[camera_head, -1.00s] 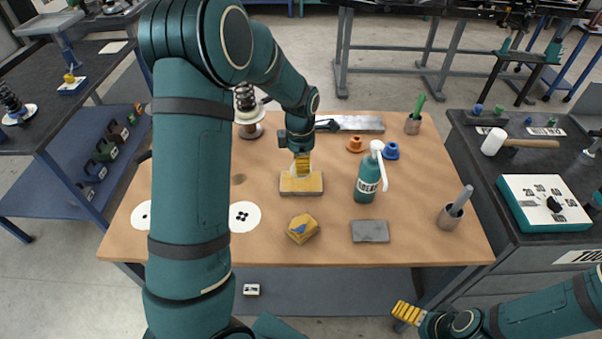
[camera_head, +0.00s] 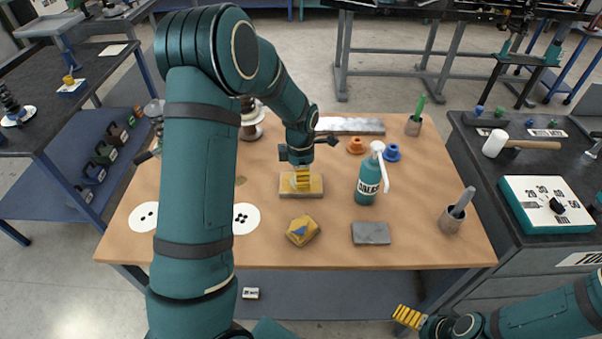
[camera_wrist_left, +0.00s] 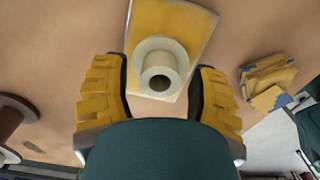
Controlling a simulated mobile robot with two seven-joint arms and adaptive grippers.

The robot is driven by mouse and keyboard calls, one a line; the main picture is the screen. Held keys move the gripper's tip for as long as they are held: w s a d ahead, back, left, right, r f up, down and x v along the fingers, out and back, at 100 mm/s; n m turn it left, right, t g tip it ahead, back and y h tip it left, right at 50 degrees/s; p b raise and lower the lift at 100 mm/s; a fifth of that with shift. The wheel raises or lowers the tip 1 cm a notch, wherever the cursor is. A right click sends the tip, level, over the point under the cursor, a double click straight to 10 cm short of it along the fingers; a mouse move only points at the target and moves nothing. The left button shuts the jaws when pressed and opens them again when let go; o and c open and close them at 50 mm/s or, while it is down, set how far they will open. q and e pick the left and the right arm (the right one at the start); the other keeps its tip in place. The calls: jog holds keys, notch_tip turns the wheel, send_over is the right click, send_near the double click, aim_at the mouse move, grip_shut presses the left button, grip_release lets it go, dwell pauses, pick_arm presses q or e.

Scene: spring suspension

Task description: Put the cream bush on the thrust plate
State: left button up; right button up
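The cream bush (camera_wrist_left: 150,52), a flanged ring with a round hole, stands on a yellow-topped block (camera_wrist_left: 192,30) in the left wrist view. My left gripper (camera_wrist_left: 158,72) is open, one yellow finger on each side of the bush; whether they touch it I cannot tell. In the head view my left gripper (camera_head: 302,182) is low over the block (camera_head: 287,190) and mostly hides the bush. My right gripper (camera_head: 408,316) is off the table's front right.
A teal bottle (camera_head: 368,182) stands right of the block. Orange (camera_head: 356,146) and blue (camera_head: 392,152) bushes sit behind it. A yellow cloth (camera_head: 302,229) and grey slab (camera_head: 371,233) lie in front.

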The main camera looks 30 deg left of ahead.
pick_arm(q)
notch_tip(320, 180, up, 12)
jog(key=p, duration=0.3)
jog(key=shift+r, duration=0.15)
dwell(0.4)
